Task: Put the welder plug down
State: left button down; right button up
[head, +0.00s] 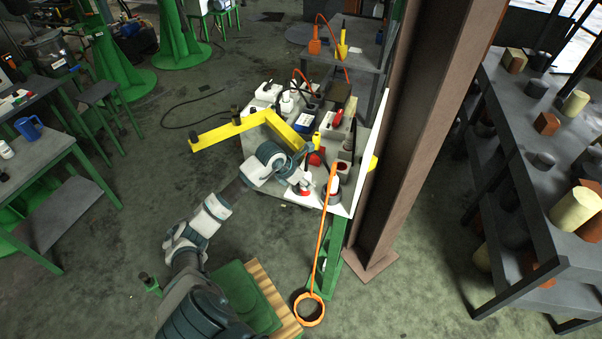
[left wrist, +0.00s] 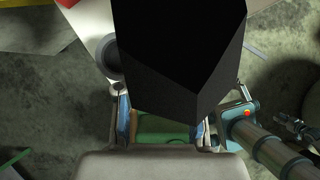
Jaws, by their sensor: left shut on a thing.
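My left gripper (head: 306,152) is over the front of the cluttered table (head: 228,152), with its arm coming up from the bottom of the head view. In the left wrist view a large black angular thing (left wrist: 180,60), which I take to be the welder plug, sits between the fingers. The gripper (left wrist: 163,128) is shut on it. The black thing fills the upper middle of that view and hides much of what lies behind it. In the head view I cannot make it out clearly among the clutter. My right gripper is not in view.
A yellow bent beam (head: 225,131) lies across the table's left part. Bottles, boxes and red parts crowd the top. A brown steel column (head: 420,120) stands close on the right.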

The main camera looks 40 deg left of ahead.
pick_arm(q)
jog(key=w+a+f+p, duration=0.1)
jog(key=w+a+f, duration=0.1)
jog(key=w+a+f+p, duration=0.1)
jog(key=w+a, duration=0.1)
jog(key=shift+a+f, duration=0.35)
jog(key=shift+f, duration=0.05)
jog(key=shift+w+a+f, duration=0.1)
jog(key=shift+a+f, duration=0.05)
jog(key=c, duration=0.7)
grip_release()
jog(key=shift+a, duration=0.1)
jog(key=b+v, duration=0.1)
jog(key=v, duration=1.1)
jog(key=shift+b, duration=0.4)
